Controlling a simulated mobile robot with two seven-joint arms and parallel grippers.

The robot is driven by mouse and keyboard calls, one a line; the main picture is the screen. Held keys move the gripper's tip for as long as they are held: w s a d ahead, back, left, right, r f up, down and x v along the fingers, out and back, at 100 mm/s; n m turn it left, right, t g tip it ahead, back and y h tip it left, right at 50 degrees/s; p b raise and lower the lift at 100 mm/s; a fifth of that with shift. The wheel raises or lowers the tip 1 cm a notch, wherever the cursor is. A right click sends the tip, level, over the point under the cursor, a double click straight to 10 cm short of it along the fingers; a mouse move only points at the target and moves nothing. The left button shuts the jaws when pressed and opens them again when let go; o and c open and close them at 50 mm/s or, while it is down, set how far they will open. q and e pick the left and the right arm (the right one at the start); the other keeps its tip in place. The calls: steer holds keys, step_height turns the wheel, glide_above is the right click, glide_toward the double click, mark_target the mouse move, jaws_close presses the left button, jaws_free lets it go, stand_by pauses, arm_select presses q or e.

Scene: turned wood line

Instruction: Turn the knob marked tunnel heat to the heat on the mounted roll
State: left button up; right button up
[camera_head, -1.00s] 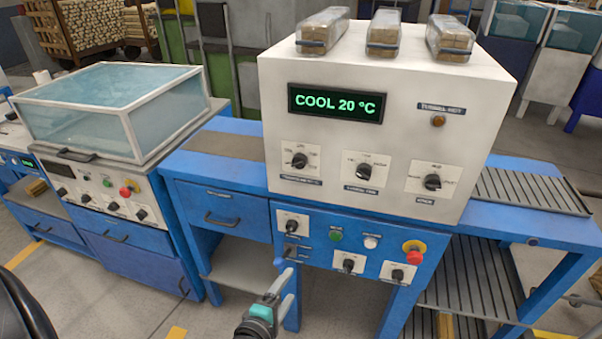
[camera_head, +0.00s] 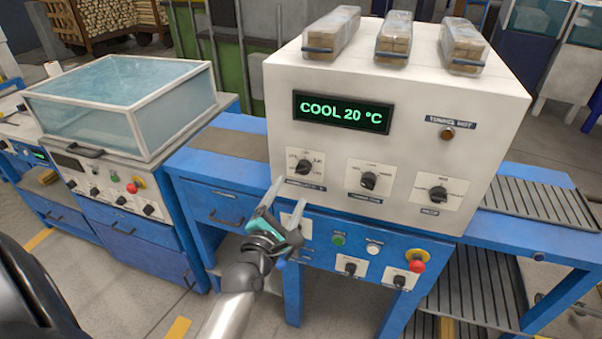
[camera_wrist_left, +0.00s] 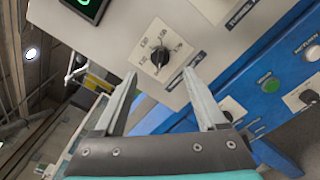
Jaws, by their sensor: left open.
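A white control box (camera_head: 278,95) stands on the blue machine, with three black knobs in a row. The left knob (camera_head: 304,167) sits on a white dial plate; the label below it is too blurred to read surely. In the left wrist view the same knob (camera_wrist_left: 160,57) has numbers around it. The middle knob (camera_head: 369,180) and right knob (camera_head: 438,194) also have plates. The green display (camera_head: 343,112) reads COOL 20 °C. My left gripper (camera_head: 289,194) is open and empty, its fingertips just below the left knob, apart from it. No mounted roll is identifiable. My right gripper is not seen.
The blue lower panel (camera_head: 320,248) carries more knobs, a green button (camera_head: 338,240) and a red stop button (camera_head: 417,266). A lamp (camera_head: 447,134) sits under a TUNNEL HOT label. Wrapped packs stand on the box. A glass-covered machine (camera_head: 125,85) is at left.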

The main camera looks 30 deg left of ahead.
mark_target(302, 172)
arm_select(q)
steer(key=x, duration=0.8)
steer(key=shift+w+b, duration=0.25)
steer(key=shift+b, duration=0.15)
jaws_close()
